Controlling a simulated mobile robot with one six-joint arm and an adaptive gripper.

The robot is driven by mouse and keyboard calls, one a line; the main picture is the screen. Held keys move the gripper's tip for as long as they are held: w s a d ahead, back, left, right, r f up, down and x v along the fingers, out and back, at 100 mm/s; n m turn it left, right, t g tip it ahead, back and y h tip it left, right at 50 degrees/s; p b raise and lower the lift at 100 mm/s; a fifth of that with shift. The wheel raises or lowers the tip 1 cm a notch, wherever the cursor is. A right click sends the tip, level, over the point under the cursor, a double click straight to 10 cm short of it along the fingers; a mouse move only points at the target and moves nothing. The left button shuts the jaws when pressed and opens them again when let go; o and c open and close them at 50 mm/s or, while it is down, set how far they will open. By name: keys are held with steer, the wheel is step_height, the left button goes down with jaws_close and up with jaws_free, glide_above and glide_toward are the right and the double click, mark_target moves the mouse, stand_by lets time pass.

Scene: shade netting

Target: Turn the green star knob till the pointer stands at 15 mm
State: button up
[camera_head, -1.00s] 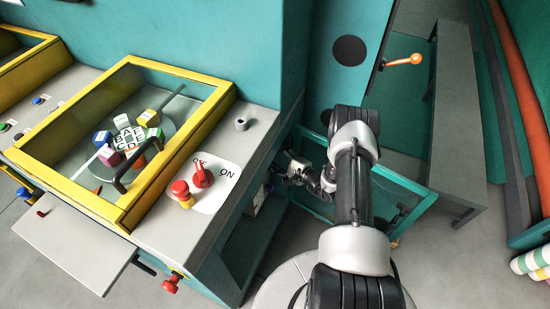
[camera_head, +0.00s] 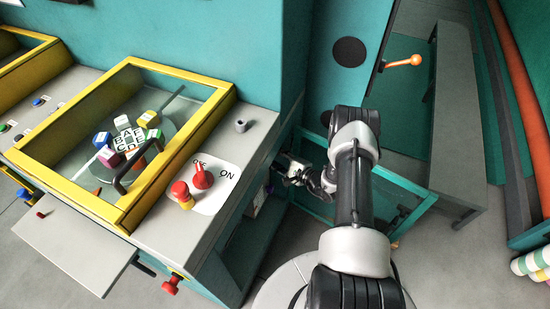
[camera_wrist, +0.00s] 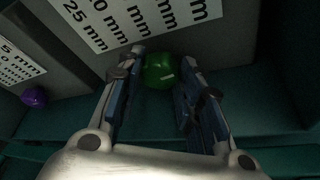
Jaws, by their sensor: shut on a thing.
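The green star knob (camera_wrist: 159,74) shows in the wrist view, below a white scale plate (camera_wrist: 125,18) with mm marks, 25 mm among them. My gripper (camera_wrist: 160,63) has one finger on each side of the knob and is shut on it. The knob has a small pale mark on its face. I cannot make out the pointer. In the head view my gripper (camera_head: 292,172) is at the machine's right side, and the knob is hidden there.
A purple knob (camera_wrist: 34,97) with its own mm scale (camera_wrist: 15,66) sits to the left in the wrist view. In the head view, a red lever (camera_head: 202,177) is on the machine top, and a teal frame (camera_head: 405,180) stands close to my arm.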

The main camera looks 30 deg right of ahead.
steer(key=shift+m+g, duration=0.3)
steer(key=shift+m, duration=0.2)
steer(key=o, duration=1.1)
steer(key=shift+c, duration=0.2)
steer(key=v, duration=1.2)
steer(key=shift+d, duration=0.1)
